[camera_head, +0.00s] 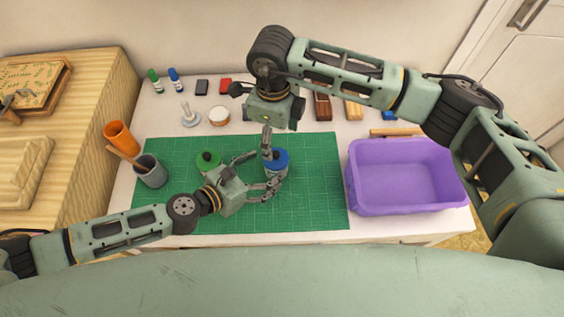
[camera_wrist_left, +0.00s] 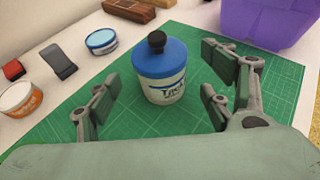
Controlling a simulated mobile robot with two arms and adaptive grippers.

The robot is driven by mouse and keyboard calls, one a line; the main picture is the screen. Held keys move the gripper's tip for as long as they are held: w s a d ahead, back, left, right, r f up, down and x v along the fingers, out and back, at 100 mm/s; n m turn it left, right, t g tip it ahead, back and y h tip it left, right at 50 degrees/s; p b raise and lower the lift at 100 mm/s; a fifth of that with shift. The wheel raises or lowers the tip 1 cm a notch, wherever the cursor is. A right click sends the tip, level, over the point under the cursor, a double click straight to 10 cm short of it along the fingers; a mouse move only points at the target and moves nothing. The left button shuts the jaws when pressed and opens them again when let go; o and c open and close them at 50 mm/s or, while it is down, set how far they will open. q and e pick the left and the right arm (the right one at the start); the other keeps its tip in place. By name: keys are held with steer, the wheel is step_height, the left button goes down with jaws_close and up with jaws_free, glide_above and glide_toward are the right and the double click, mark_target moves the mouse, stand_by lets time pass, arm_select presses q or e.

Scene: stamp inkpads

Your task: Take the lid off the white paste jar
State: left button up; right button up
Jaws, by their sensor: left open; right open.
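The white paste jar (camera_wrist_left: 166,90) stands upright on the green cutting mat (camera_wrist_left: 70,128), with dark lettering on its front. Its blue lid (camera_wrist_left: 158,60) is on, with a black knob on top. The blue lid also shows in the head view (camera_head: 281,157). My left gripper (camera_head: 261,172) is open, with fingers on both sides of the jar; a gap shows between fingers and jar in the left wrist view (camera_wrist_left: 158,92). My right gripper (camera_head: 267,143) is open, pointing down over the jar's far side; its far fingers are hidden.
A purple bin (camera_head: 405,175) is at the right. A grey cup (camera_head: 151,172) and orange cup (camera_head: 121,138) are at the left. Stamp pads (camera_head: 202,87) and a round tin (camera_head: 219,115) lie behind the mat.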

mark_target(278, 161)
arm_select(q)
steer(key=x, duration=0.6)
steer(key=shift+s, duration=0.1)
steer(key=shift+r, duration=0.1)
steer(key=c, duration=1.8)
steer(key=o, duration=1.7)
steer(key=shift+s, duration=0.1)
